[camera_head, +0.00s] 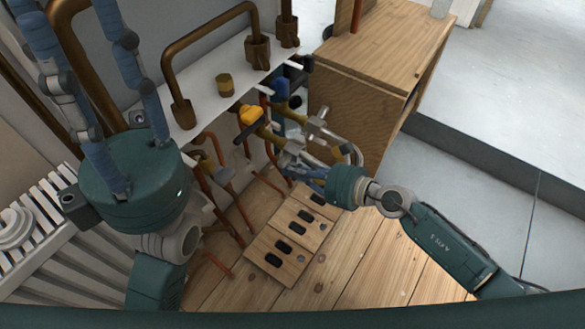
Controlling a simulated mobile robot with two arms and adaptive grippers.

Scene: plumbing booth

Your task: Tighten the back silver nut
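Silver fittings sit on brass pipework right of the white shelf. The farther silver nut (318,118) is at the upper end of this cluster, and another silver part (294,147) shows nearer. My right gripper (291,162) reaches in from the right, with its fingers at the nearer silver part and below the farther nut. Its fingertips overlap the fittings, so contact and finger gap are unclear.
A yellow valve handle (250,114) and a blue one (281,88) stand beside the fittings. Copper pipes (240,205) run below the white shelf (214,91). A wooden cabinet (375,48) stands behind. A slotted wooden panel (290,238) lies below; the floor at right is clear.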

